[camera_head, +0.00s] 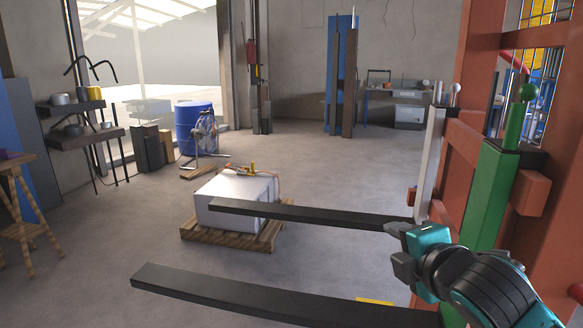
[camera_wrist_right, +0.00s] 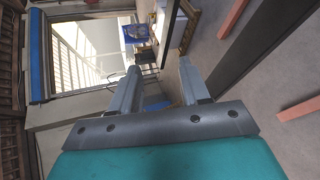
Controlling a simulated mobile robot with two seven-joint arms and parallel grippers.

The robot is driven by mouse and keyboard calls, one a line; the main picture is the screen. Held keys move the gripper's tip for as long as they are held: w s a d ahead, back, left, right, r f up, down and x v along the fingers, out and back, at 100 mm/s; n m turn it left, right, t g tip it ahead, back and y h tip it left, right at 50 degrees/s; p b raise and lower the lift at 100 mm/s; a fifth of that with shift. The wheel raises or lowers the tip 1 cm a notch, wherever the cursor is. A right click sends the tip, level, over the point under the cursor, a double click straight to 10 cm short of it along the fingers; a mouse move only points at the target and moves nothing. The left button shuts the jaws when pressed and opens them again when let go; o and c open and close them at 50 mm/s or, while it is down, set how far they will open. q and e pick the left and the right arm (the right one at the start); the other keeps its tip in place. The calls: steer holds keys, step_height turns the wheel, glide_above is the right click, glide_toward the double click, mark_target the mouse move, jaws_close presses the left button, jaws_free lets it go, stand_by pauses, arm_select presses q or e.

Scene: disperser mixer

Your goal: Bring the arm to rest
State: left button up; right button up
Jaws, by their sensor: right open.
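My right arm comes in from the lower right of the head view, with teal and black links. My right gripper (camera_head: 397,250) is open, with nothing visible between its fingers. It is in front of the orange-red machine frame, near the inner end of the upper dark fork. In the right wrist view the two grey fingers of the gripper (camera_wrist_right: 158,68) stand apart with a gap between them. My left arm and gripper are not in view.
Two long dark forks (camera_head: 290,213) reach left from the orange frame (camera_head: 476,90), beside a green post (camera_head: 494,195) with a ball top. A white block (camera_head: 232,196) sits on a wooden pallet (camera_head: 262,238). A blue barrel (camera_head: 191,128) stands behind.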

steer(key=s+f+m+g+p, duration=0.1)
steer(key=s+f+m, duration=0.8)
steer(key=f, duration=0.6)
steer(key=s+f+m+g+p, duration=0.1)
steer(key=s+f+m+g, duration=0.1)
steer(key=s+f+m, duration=0.8)
step_height(320, 180, down, 5)
steer(key=shift+s+p, duration=0.35)
steer(key=shift+s, duration=0.1)
